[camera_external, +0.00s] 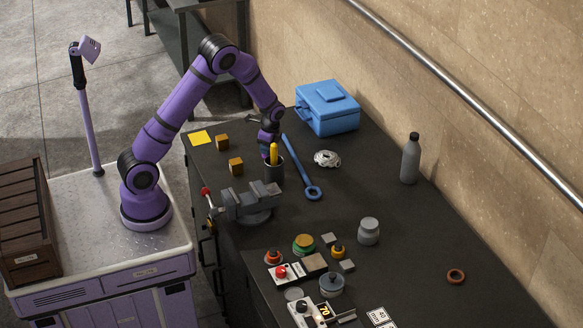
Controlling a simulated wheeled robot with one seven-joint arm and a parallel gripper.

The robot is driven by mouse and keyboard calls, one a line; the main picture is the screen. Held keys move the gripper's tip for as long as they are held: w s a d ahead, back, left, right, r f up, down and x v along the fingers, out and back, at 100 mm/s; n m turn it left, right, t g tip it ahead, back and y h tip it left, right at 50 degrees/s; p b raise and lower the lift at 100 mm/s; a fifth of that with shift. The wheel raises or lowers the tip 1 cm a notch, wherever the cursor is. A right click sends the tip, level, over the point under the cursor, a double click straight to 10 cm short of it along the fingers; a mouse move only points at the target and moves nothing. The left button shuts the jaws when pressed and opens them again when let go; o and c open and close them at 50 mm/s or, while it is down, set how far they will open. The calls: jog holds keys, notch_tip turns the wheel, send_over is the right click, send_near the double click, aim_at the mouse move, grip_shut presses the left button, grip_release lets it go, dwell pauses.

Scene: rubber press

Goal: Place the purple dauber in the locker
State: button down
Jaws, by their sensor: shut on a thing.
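My gripper (269,141) is at the back left of the dark bench, pointing down just above a dark cup (274,174). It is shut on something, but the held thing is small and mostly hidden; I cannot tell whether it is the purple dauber. A yellow stick-like thing (274,153) stands upright in the cup, beside the fingers. No locker can be made out clearly. A blue box (327,106) with a handle and a closed lid stands at the back of the bench by the wall.
A grey vise (245,202) stands just in front of the cup. A blue wrench (301,168) lies to its right. Two brown blocks (236,166) and a yellow square (200,138) lie left. A grey bottle (410,158) stands by the wall. Several jars and control boxes crowd the front.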

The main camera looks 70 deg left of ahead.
jog(key=shift+f, duration=1.85)
jog(key=c, duration=0.8)
grip_release()
jog(key=s+d+r+n+t, duration=0.1)
jog(key=s+d+r, duration=0.15)
jog(key=r, duration=0.95)
jog(key=s+d+r+n+t, duration=0.1)
jog(key=s+d+r, duration=0.15)
jog(key=r, duration=0.85)
jog(key=s+d+r+n+t+h, duration=0.1)
jog(key=s+d+r+n, duration=0.1)
jog(key=s+d+r, duration=0.4)
jog(key=s+d+r+n+t, duration=0.2)
jog(key=s+r, duration=0.5)
jog(key=s, duration=0.3)
jog(key=s+d+n, duration=0.1)
jog(key=s, duration=0.2)
jog(key=s+n+t, duration=0.1)
jog(key=s, duration=0.3)
jog(key=s+d+r+n, duration=0.1)
jog(key=s, duration=0.3)
jog(key=shift+d, duration=0.3)
